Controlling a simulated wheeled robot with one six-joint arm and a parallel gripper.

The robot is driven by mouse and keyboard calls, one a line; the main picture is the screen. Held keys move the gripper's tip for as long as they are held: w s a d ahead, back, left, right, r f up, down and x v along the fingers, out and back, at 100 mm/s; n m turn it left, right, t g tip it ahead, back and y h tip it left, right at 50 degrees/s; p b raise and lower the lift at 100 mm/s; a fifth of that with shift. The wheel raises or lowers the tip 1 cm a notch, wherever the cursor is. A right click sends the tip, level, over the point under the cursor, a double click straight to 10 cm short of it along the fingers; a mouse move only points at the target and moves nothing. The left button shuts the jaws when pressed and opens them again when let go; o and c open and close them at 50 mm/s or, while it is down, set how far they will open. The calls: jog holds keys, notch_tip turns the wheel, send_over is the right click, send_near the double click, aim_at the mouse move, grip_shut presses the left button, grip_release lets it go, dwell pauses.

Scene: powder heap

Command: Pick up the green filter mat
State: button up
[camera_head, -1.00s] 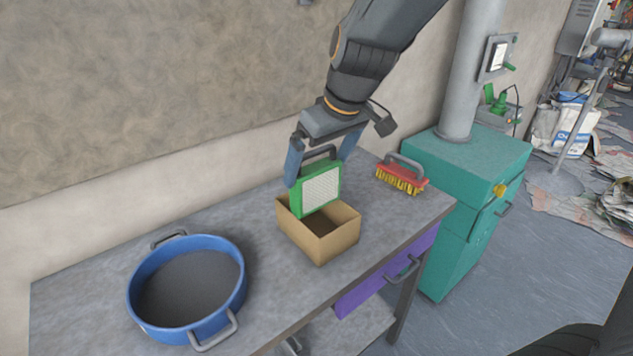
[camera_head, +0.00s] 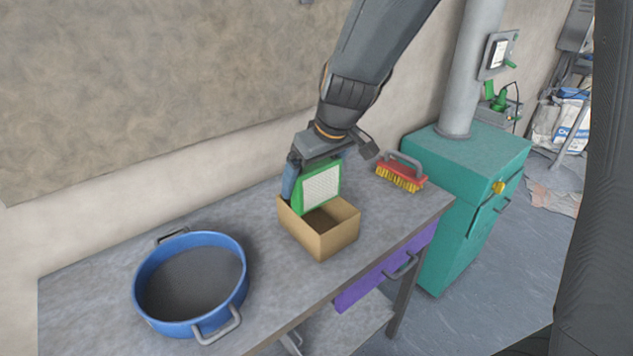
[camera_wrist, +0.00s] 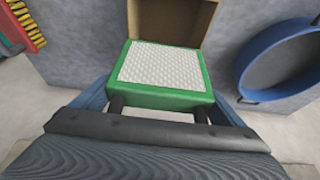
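The green filter mat (camera_head: 321,185) is a green frame with a white mesh face and a dark handle. The handle is hidden in the head view.
A blue round pan (camera_head: 240,296) with dark powder stands on the bench (camera_head: 262,222) at the left. A red brush (camera_head: 401,177) with yellow bristles lies to the right. A teal cabinet (camera_head: 480,165) stands at the bench's right end. A wall is close behind.

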jog(key=c, duration=0.6)
jog(key=shift+o, duration=0.2)
jog(key=shift+r+b, duration=0.65)
jog(key=shift+r, duration=4.35)
